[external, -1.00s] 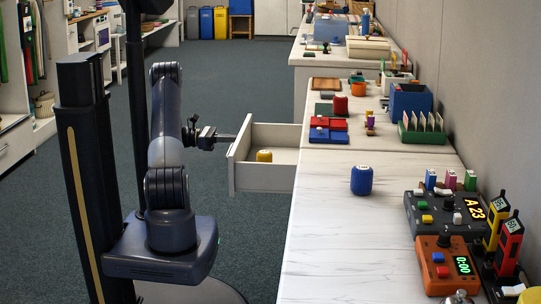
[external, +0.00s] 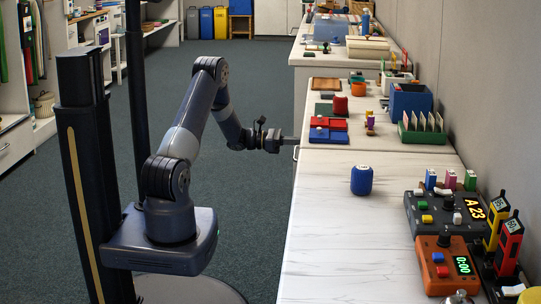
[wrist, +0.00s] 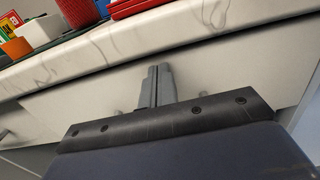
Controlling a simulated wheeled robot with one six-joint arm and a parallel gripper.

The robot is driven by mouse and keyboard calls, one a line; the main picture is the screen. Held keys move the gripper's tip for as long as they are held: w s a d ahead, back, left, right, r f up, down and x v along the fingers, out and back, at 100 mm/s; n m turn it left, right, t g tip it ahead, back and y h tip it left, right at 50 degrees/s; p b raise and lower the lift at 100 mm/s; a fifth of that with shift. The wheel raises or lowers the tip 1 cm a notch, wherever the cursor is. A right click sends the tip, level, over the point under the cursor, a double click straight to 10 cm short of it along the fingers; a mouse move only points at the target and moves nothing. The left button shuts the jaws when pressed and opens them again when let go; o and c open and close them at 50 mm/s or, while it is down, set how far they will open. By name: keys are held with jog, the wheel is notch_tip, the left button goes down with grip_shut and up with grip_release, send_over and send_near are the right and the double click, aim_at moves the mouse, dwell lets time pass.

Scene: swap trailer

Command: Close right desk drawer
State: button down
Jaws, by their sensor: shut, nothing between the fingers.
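The right desk drawer is pushed in under the white marbled desktop (external: 330,212), and its box no longer shows in the external view. Its pale front (wrist: 215,75) fills the middle of the wrist view, below the desktop edge. My gripper (external: 296,140) is shut and empty, with its fingertips at the drawer front, just under the desktop edge. The closed fingers also show in the wrist view (wrist: 157,72), pointing at the front. I cannot tell whether they press on it. The yellow object seen in the drawer before is now hidden.
A blue canister (external: 361,180) stands on the desktop. The carpeted floor (external: 255,215) left of the desk is clear.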

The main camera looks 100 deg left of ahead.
jog(key=shift+w+r, duration=0.1)
jog(key=shift+w, duration=1.15)
jog(key=shift+w+r, duration=0.1)
jog(key=shift+r, duration=0.05)
jog(key=s+p, duration=0.1)
jog(key=s, duration=1.3)
jog(key=shift+s+f, duration=0.25)
jog(key=shift+s, duration=0.1)
jog(key=w+b, duration=0.1)
jog(key=w, duration=1.3)
jog(key=shift+s, duration=0.1)
jog(key=s+p, duration=0.1)
jog(key=s, duration=1.1)
jog(key=shift+s, duration=0.4)
